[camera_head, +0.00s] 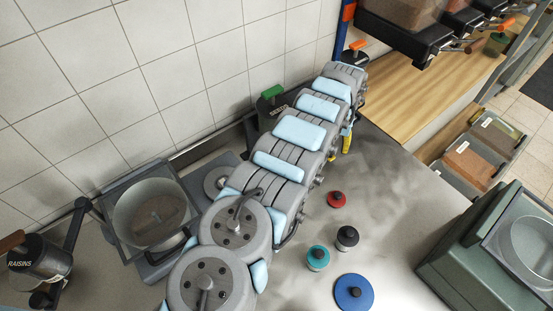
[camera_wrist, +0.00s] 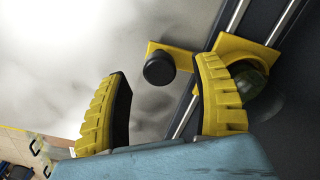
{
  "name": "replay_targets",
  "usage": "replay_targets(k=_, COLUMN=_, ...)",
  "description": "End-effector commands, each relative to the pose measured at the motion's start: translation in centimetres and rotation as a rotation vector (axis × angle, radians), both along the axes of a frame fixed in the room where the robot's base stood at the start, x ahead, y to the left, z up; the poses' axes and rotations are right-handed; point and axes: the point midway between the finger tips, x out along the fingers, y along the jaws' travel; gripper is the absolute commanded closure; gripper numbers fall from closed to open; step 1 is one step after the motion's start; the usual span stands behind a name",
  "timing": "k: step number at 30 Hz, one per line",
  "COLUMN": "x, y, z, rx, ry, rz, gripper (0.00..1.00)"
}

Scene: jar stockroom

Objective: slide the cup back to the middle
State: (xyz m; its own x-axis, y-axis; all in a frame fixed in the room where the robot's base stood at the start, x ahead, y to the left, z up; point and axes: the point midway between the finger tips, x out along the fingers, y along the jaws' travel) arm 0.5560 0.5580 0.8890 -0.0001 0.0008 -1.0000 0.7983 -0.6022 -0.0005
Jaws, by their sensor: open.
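My gripper (camera_head: 347,138) is mostly hidden behind my arm in the head view; only a bit of yellow finger shows. In the wrist view its two yellow ribbed fingers are open and apart, with nothing held. A round black knob (camera_wrist: 158,69) on a yellow bracket (camera_wrist: 180,51) shows between and beyond the fingertips. A yellow slide piece (camera_wrist: 247,53) sits across metal rails at the right. A dark greenish rounded thing (camera_wrist: 252,84), perhaps the cup, is partly hidden behind the right finger. I cannot tell whether a finger touches it.
On the grey metal counter (camera_head: 385,203) stand a red-knobbed lid (camera_head: 337,199), a black one (camera_head: 347,237), a teal one (camera_head: 317,258) and a blue one (camera_head: 354,292). A RAISINS jar (camera_head: 40,262) stands left; a green-grey box (camera_head: 470,245) stands right.

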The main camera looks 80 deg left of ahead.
Motion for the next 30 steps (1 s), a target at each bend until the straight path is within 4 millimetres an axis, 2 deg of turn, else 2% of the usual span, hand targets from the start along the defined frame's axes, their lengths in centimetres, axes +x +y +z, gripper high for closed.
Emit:
replay_targets(k=3, x=0.0, y=0.0, z=1.2, rx=0.0, ry=0.0, rz=-0.001, gripper=0.35)
replay_targets(k=15, x=0.0, y=-0.1, z=3.4, rx=-0.002, ry=0.002, rz=-0.002, gripper=0.35)
replay_targets(k=30, x=0.0, y=0.0, z=3.0, rx=-0.001, ry=0.001, rz=-0.001, gripper=0.35)
